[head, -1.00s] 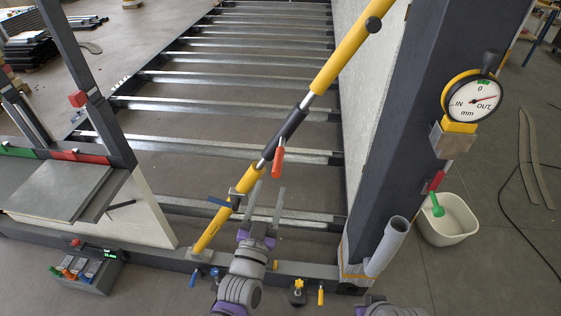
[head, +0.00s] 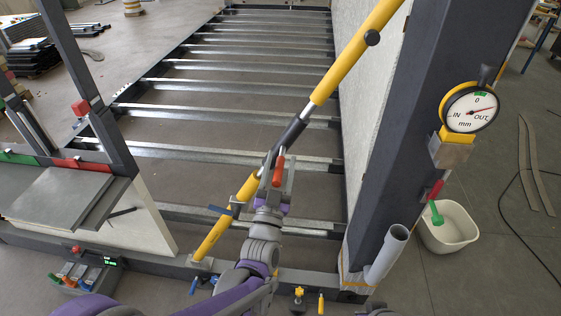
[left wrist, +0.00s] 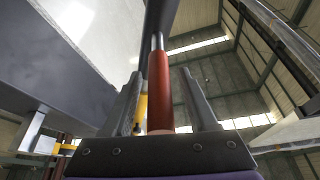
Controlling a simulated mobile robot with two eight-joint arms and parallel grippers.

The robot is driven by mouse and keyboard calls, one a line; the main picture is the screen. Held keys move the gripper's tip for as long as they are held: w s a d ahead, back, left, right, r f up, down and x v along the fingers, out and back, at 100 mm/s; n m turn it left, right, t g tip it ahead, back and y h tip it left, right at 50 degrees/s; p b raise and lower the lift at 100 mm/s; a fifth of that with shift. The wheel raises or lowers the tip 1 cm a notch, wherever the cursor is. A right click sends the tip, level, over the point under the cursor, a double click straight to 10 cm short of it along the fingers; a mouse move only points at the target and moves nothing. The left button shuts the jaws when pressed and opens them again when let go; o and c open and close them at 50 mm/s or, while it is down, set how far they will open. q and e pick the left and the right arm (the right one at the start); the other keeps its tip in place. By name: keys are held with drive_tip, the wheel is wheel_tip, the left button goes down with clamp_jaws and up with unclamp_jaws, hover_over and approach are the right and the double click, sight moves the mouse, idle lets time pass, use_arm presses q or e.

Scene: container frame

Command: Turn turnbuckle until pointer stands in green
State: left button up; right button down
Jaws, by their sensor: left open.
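The turnbuckle is a slanted yellow strut (head: 345,65) with a dark middle sleeve (head: 291,134) and a red-orange handle (head: 279,171) hanging from it. My left gripper (head: 279,162) is open, with its fingers on either side of the handle. In the left wrist view the red handle (left wrist: 159,90) stands between the two fingers; I cannot tell if they touch it. The round gauge (head: 470,110) is on the dark post at right. Its red pointer points right toward OUT, outside the green mark (head: 480,94) at the top. My right gripper is not in view.
A dark post (head: 410,130) with a grey tube (head: 388,252) at its foot stands at right. A white bucket (head: 455,228) is beside it. A grey panel (head: 60,200) on a frame stands at left. Metal crossbars lie behind the strut.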

use_arm(q)
drive_tip(key=shift+w, duration=0.1)
clamp_jaws()
idle(0.3)
idle(1.1)
